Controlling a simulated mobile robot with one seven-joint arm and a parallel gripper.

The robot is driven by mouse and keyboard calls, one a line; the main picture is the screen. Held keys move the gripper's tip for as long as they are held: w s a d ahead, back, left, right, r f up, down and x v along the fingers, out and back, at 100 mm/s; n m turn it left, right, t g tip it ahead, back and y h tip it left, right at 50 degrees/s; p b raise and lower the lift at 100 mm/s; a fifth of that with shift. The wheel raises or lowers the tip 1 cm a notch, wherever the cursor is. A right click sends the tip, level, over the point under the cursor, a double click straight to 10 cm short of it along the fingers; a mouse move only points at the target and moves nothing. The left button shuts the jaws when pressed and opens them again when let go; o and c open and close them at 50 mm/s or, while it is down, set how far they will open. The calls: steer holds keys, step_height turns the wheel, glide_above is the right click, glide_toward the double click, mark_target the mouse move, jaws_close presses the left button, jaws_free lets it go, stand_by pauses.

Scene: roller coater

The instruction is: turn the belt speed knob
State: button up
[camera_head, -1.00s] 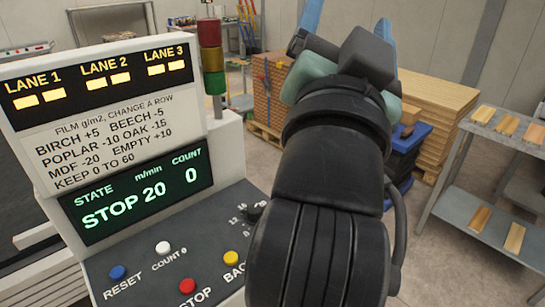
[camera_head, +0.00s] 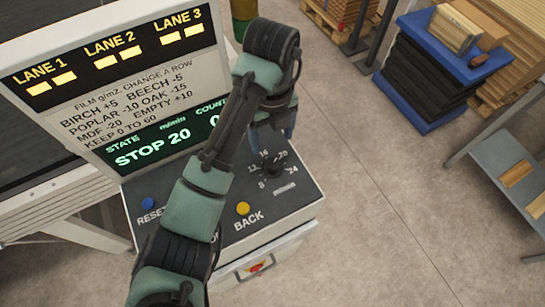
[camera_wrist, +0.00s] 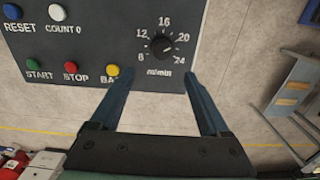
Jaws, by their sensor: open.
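The belt speed knob (camera_wrist: 162,45) is black and round, on the dark panel inside a scale from 8 to 24 marked m/min. It also shows in the head view (camera_head: 271,167), close to my gripper's fingers. My gripper (camera_wrist: 163,78) is open and empty. In the wrist view its two blue fingers sit either side of the knob's line, with their tips just short of it in the picture. In the head view my gripper (camera_head: 270,138) points down over the panel. The knob's pointer is too small to read surely. The display (camera_head: 150,148) reads STOP 20.
A yellow BACK button (camera_head: 243,208) and a blue RESET button (camera_head: 148,203) are on the same panel. Red STOP (camera_wrist: 70,67), green START (camera_wrist: 32,64) and white COUNT 0 (camera_wrist: 57,12) buttons show too. A blue cart (camera_head: 440,70) stands right, with clear floor between.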

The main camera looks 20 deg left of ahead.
mark_target(273, 163)
step_height(273, 163, down, 10)
steer(key=b, duration=0.6)
steer(key=shift+w+r, duration=0.1)
steer(key=shift+r, duration=0.15)
steer(key=shift+f+p, duration=0.45)
steer(key=shift+f, duration=0.75)
jaws_close()
